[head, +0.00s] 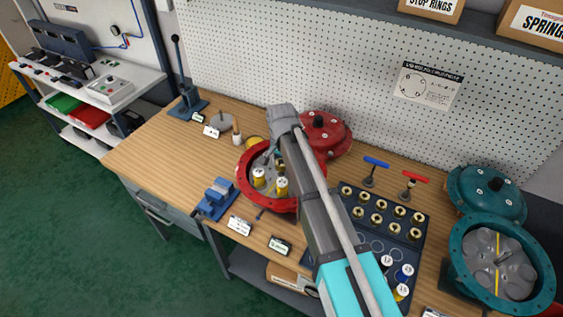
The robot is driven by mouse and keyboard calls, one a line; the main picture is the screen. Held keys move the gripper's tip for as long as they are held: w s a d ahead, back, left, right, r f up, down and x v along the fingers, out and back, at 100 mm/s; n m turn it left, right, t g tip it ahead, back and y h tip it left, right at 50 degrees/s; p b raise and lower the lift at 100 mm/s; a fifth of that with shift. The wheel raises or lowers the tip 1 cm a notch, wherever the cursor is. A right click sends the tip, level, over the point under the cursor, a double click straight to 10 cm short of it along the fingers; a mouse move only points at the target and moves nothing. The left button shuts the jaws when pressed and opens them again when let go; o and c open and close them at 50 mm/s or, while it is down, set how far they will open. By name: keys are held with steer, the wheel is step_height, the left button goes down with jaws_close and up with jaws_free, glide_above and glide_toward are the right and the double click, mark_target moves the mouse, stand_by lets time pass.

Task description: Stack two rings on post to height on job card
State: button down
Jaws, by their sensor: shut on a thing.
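My arm crosses the middle of the head view. My gripper (268,158) is mostly hidden behind it, low over the open red housing (243,192). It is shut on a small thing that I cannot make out. Inside the housing stand two yellow-and-white cylindrical parts (258,178), just below the gripper in the picture. I cannot tell which part is the post, or whether it bears a ring. Several brass rings (380,213) sit in rows in a dark tray (419,240) to the right. Small white cards (240,225) lie at the bench front; their print is too small to read.
A red cover (322,132) lies behind the housing. Blue (375,163) and red-handled (414,179) tools stand behind the tray. A teal housing (541,292) and cover (486,193) are at right. A blue vise (215,199) is front left.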

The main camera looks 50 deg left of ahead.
steer(key=shift+c, duration=0.5)
jaws_free()
steer(key=shift+r, duration=0.15)
step_height(320, 180, up, 10)
steer(key=p, duration=0.9)
steer(key=shift+f+p, duration=0.25)
steer(key=shift+p, duration=0.1)
steer(key=w+d+f+b, duration=0.5)
steer(key=w+d, duration=0.6)
steer(key=d, duration=0.1)
steer(key=w+d+f+b, duration=0.1)
steer(key=d+f+b, duration=0.1)
steer(key=f+b, duration=0.5)
steer(key=w+d+f+b, duration=0.2)
steer(key=d+f+b, duration=0.1)
steer(key=f+b, duration=0.5)
steer(key=shift+w, duration=0.15)
stand_by(1.1)
